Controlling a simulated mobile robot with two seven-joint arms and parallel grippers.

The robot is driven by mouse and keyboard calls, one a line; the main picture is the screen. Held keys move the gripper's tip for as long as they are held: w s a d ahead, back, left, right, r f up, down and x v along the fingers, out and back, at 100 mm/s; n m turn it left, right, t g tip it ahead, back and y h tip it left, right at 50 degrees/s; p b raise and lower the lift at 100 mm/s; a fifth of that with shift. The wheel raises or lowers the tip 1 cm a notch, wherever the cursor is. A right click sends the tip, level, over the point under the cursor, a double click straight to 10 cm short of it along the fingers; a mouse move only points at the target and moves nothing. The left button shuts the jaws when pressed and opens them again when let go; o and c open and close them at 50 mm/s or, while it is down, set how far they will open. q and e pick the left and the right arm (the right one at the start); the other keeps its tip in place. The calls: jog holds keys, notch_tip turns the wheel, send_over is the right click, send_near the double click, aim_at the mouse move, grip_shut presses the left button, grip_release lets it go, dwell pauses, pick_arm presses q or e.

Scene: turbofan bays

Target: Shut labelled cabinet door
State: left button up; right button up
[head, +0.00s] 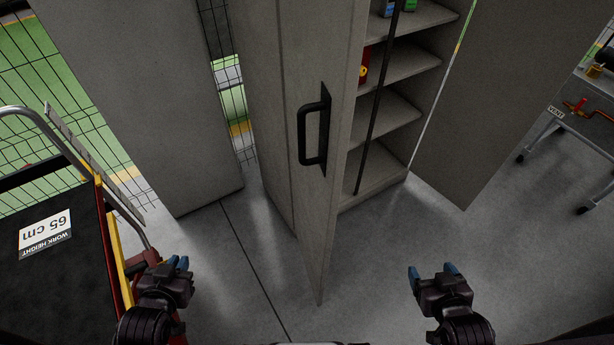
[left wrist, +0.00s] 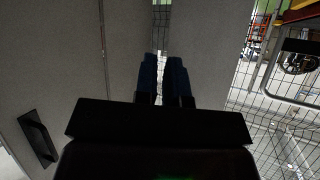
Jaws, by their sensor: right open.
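A tall grey cabinet door (head: 332,100) stands open in the middle of the head view, seen at a steep angle, with a black bar handle (head: 313,132). Behind it is the open cabinet with grey shelves (head: 392,116). No label shows on the door. My left gripper (head: 178,263) is left of the door, apart from it, with a narrow gap between its blue fingers; they also show in the left wrist view (left wrist: 162,75), holding nothing visible. A black handle (left wrist: 38,135) shows lower left there. My right gripper (head: 432,271) is open and empty, right of the door's lower end.
A cart (head: 70,270) with a "65 cm" work-height sign stands at the left. Grey panels stand left (head: 150,100) and right (head: 510,90) of the door. A wheeled table (head: 580,125) is at the far right. The floor (head: 365,255) right of the door is clear.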

aim_at(322, 195)
pick_arm(q)
jog(key=w+r, duration=0.1)
jog(key=w, duration=0.1)
jog(key=w+d+r+m+t+h, duration=0.1)
jog(key=w, duration=0.1)
jog(key=w+d+r+m, duration=0.1)
jog(key=w, duration=0.1)
jog(key=shift+w+r+b, duration=0.15)
jog(key=shift+w+b, duration=0.2)
grip_shut()
jog(key=w+d+r+m+g+h+b, duration=0.1)
jog(key=w+d+r+m+h, duration=0.35)
jog(key=d+m+h, duration=0.2)
jog(key=w+d+r+m+g+h+b, duration=0.1)
jog(key=w+d+r+m+h+b, duration=0.15)
jog(key=w+d+m+h, duration=0.4)
jog(key=s+f+n+g+h, duration=0.1)
jog(key=s+f+g+h, duration=0.2)
jog(key=s+g, duration=0.5)
jog(key=shift+t, duration=0.7)
jog(key=x, duration=0.9)
jog(key=s+x, duration=0.1)
jog(key=x, duration=0.4)
jog(key=shift+d+r+p, duration=0.25)
jog(key=shift+r+p, duration=0.1)
jog(key=shift+r, duration=0.05)
jog(key=shift+d, duration=0.1)
